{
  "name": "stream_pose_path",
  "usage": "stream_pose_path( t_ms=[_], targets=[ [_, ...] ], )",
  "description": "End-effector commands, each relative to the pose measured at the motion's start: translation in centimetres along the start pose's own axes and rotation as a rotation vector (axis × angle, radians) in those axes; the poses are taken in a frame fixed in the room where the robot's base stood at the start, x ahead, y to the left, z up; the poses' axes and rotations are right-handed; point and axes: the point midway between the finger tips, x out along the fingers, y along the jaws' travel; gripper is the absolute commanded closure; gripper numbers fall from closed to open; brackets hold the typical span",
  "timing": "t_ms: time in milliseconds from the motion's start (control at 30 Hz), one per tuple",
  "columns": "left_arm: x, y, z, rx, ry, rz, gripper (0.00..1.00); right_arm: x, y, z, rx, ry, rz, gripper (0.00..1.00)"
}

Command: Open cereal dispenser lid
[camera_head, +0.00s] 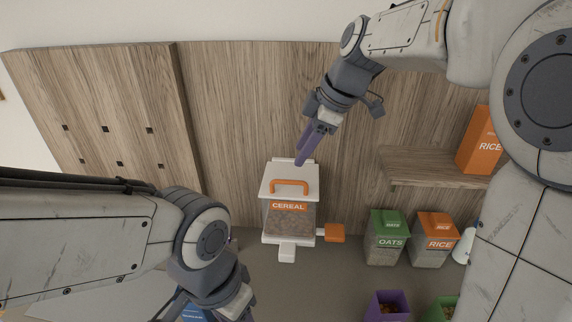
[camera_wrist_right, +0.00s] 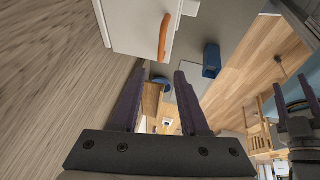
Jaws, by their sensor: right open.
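The cereal dispenser (camera_head: 290,218) stands on the counter against the wood back panel. It is a clear box of cereal with an orange CEREAL label and a white lid (camera_head: 275,172). The lid lies flat and looks shut, with an orange handle (camera_head: 290,183) on top. The lid's handle (camera_wrist_right: 164,38) also shows at the top of the right wrist view. My right gripper (camera_head: 301,160) is open and empty above the lid's back edge, its purple fingers behind the handle. My left gripper (camera_head: 238,305) is low at the left; its fingertips are not clearly seen.
An orange crank knob (camera_head: 334,233) sticks out at the dispenser's right. The green oats bin (camera_head: 387,240) and orange rice bin (camera_head: 434,242) stand further right, below a wood shelf (camera_head: 430,168) with a rice box (camera_head: 480,143). A purple container (camera_head: 388,304) stands in front.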

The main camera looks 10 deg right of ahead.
Motion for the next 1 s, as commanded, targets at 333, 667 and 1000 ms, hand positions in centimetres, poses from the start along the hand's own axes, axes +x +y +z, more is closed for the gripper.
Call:
stream_pose_path(
  t_ms=[333, 667, 1000],
  targets=[
    [-1.9, 0.1, -0.1, 0.003, 0.0, 0.0, 0.5, 6.3, -0.2, -0.1, 0.001, -0.002, -0.007, 0.55],
    [-2.5, 0.2, -0.1, 0.005, 0.0, 0.0, 0.5, 9.1, -0.1, 0.0, 0.0, -0.001, -0.001, 0.55],
    [-2.4, 0.2, -0.1, 0.005, 0.0, 0.0, 0.5, 9.2, -0.1, 0.0, 0.001, -0.001, 0.0, 0.97]
  ],
)
